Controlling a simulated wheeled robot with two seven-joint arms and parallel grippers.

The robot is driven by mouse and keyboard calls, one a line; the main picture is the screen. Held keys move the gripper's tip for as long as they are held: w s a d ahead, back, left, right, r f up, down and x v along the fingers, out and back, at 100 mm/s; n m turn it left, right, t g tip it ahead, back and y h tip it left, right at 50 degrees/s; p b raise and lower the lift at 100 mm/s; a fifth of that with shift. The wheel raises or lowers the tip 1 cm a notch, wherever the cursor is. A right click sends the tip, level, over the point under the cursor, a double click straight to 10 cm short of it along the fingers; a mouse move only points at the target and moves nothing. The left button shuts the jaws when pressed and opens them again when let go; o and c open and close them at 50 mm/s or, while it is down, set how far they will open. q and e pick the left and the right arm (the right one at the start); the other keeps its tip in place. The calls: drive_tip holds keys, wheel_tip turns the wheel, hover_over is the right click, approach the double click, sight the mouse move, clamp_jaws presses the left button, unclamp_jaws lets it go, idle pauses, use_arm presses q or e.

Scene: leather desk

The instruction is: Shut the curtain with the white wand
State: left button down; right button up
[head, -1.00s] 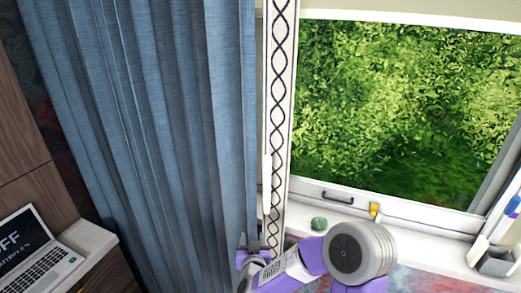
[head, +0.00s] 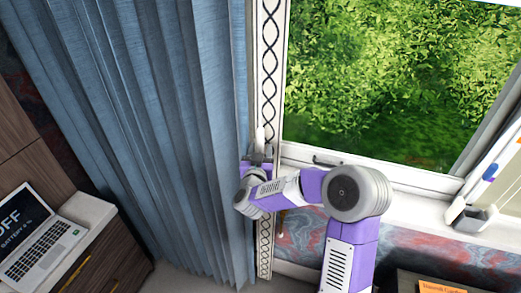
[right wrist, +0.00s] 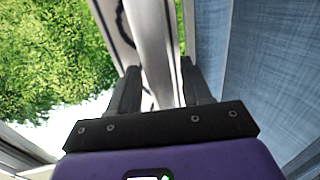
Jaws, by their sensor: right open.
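The blue curtain (head: 150,130) hangs in folds at the left, gathered beside the window (head: 400,80), whose glass is uncovered. Its edge has a white trim with a dark twisted pattern (head: 270,60). The white wand (head: 259,137) hangs in front of this trim; its lower part is hidden by my gripper. My right gripper (head: 257,158) is at the wand, beside the curtain's edge. In the right wrist view its fingers (right wrist: 160,68) are apart, and a pale upright bar (right wrist: 152,45), apparently the wand, shows between them. Contact cannot be told. My left gripper is not in view.
A laptop (head: 45,245) stands on a cabinet at the lower left. The windowsill (head: 410,210) runs to the right, with a grey holder (head: 475,218) at its end. An orange item (head: 440,287) lies at the lower right. The glass front is clear of objects.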

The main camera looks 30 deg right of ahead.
clamp_jaws()
idle(0.3)
drive_tip(key=shift+d, duration=0.1)
